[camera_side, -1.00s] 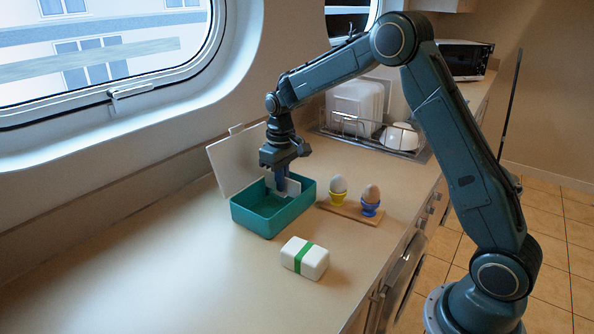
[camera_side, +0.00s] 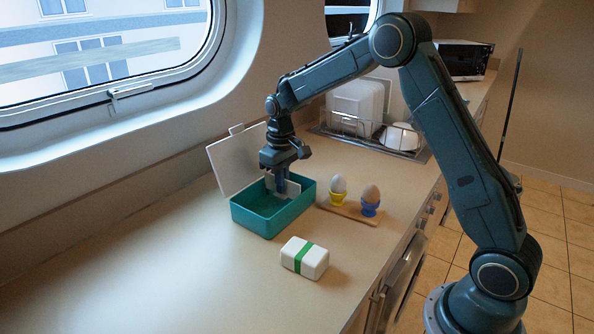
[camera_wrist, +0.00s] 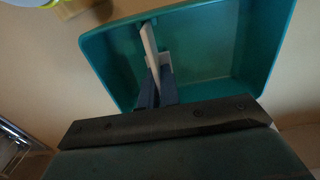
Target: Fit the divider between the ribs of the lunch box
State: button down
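The teal lunch box (camera_side: 262,221) stands open on the counter, its white lid (camera_side: 234,163) raised behind it. My gripper (camera_side: 281,187) points down into the box. The white divider (camera_side: 294,189) is between its fingertips, its upper edge near the box rim. In the wrist view the divider (camera_wrist: 150,45) shows as a thin pale strip reaching from my gripper (camera_wrist: 155,92) toward a wall of the box (camera_wrist: 216,17). The fingers close on both sides of it.
A white box with a green band (camera_side: 293,264) lies in front of the lunch box. Two egg cups with eggs (camera_side: 339,188) (camera_side: 371,198) stand on a wooden board (camera_side: 348,214) to the right. A dish rack (camera_side: 350,127) is behind. The counter at left is clear.

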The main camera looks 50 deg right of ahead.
jog(key=shift+f, duration=1.3)
dwell(1.2)
jog(key=c, duration=1.2)
grip_release()
jog(key=shift+o, duration=0.2)
jog(key=shift+r, duration=0.15)
jog(key=shift+r, duration=3.35)
